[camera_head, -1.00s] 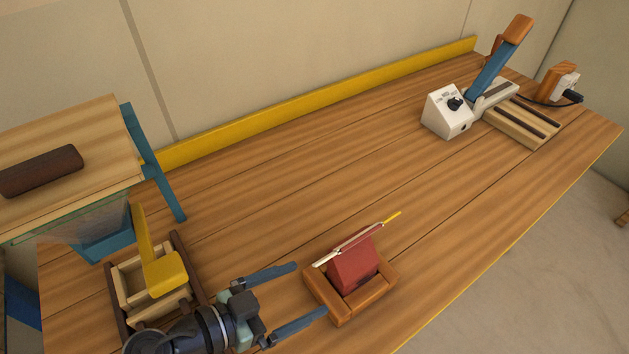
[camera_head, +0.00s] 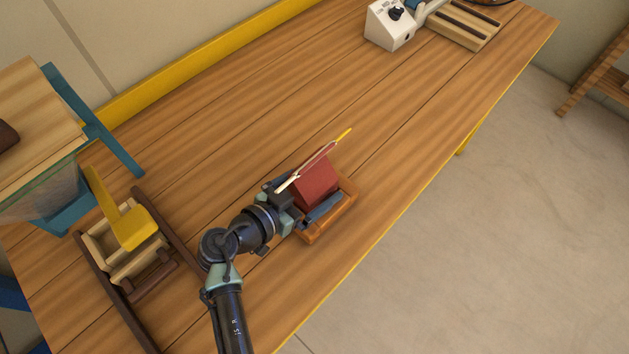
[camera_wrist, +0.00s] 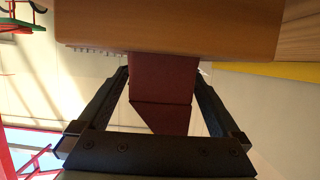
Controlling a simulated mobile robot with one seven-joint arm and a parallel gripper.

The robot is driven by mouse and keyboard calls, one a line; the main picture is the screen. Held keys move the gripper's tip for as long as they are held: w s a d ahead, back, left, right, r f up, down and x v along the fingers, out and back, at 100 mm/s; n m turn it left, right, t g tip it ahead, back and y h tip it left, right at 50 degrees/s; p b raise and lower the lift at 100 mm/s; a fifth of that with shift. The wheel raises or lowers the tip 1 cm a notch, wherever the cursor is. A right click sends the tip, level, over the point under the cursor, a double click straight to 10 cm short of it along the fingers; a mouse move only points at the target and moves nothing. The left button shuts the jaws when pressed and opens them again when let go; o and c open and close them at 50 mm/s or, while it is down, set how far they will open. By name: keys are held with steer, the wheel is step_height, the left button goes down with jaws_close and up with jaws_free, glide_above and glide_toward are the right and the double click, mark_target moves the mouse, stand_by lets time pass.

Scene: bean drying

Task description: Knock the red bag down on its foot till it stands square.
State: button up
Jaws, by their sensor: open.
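The red bag (camera_head: 317,183) sits in a small orange-brown wooden tray (camera_head: 318,234). A pale clip with a yellow tip (camera_head: 345,133) lies along the bag's top edge. My gripper (camera_head: 316,190) is open around the bag, one finger on the near side and the other mostly hidden behind it. In the wrist view the red bag (camera_wrist: 163,92) shows between my two fingers with gaps on both sides, below the wooden tray (camera_wrist: 170,28) in the picture. The bag's foot is hidden by the tray, and I cannot tell whether it stands square.
A wooden box with a yellow scoop (camera_head: 127,228) stands left of my arm. A blue-legged stand (camera_head: 95,125) is at the far left. A white sealer box (camera_head: 389,24) is at the back right. The table behind the bag is clear; its right edge is close to the tray.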

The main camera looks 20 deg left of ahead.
jaws_close()
stand_by(0.6)
steer(key=shift+r, duration=0.1)
steer(key=shift+r+p, duration=0.75)
steer(key=shift+r, duration=0.4)
steer(key=shift+f, duration=0.1)
step_height(320, 180, down, 3)
steer(key=b, duration=0.3)
steer(key=shift+r, duration=0.35)
